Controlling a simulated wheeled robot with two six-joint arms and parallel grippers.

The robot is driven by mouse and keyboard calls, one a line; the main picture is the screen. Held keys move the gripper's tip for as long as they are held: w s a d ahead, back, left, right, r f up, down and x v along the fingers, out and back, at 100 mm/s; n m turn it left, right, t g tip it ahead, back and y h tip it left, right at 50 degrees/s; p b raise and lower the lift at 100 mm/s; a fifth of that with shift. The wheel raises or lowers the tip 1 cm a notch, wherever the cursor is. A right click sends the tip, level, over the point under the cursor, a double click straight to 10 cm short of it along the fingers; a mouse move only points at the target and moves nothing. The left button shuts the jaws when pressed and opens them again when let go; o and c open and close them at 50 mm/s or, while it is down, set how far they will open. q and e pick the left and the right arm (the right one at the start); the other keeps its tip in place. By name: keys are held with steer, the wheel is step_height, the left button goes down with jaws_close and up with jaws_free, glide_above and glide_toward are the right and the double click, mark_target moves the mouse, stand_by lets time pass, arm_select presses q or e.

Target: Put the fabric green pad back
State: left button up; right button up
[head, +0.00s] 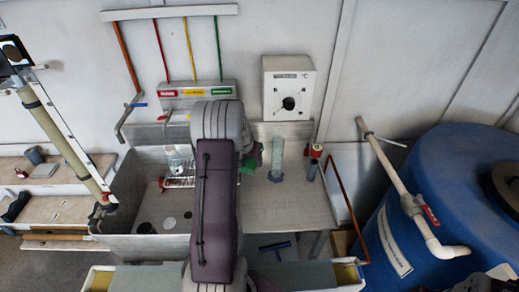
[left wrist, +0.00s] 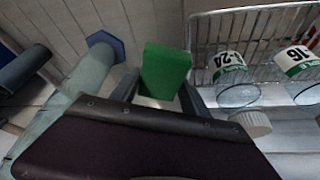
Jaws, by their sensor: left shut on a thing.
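The green pad (left wrist: 166,70) is a plain green block in the left wrist view. My left gripper (left wrist: 160,95) is shut on it, with one dark finger on each side. In the head view my left gripper (head: 247,165) is over the sink's right edge, mostly behind my purple arm, and only a small bit of green shows there. The surface under the pad is mostly hidden. My right gripper is not in view.
A clear cylinder (head: 277,155) with a blue hexagonal base stands on the counter (head: 295,205), close to my gripper. Labelled bottles (left wrist: 235,80) stand by a wire rack (left wrist: 260,30). Red-topped items (head: 316,152) are farther right. The front counter is clear.

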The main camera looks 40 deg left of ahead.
arm_select(q)
steer(key=w+a, duration=0.1)
steer(key=w, duration=0.2)
steer(key=w+a+p, duration=0.1)
steer(key=w, duration=0.2)
steer(key=w+a, duration=0.1)
steer(key=w, duration=0.2)
steer(key=shift+f+p, duration=0.1)
steer(key=shift+p, duration=0.3)
steer(key=shift+f+p, duration=0.4)
steer(key=shift+f, duration=1.15)
steer(key=shift+w+f, duration=0.1)
steer(key=shift+f, duration=0.3)
steer(key=o, duration=1.3)
steer(key=shift+r, duration=0.15)
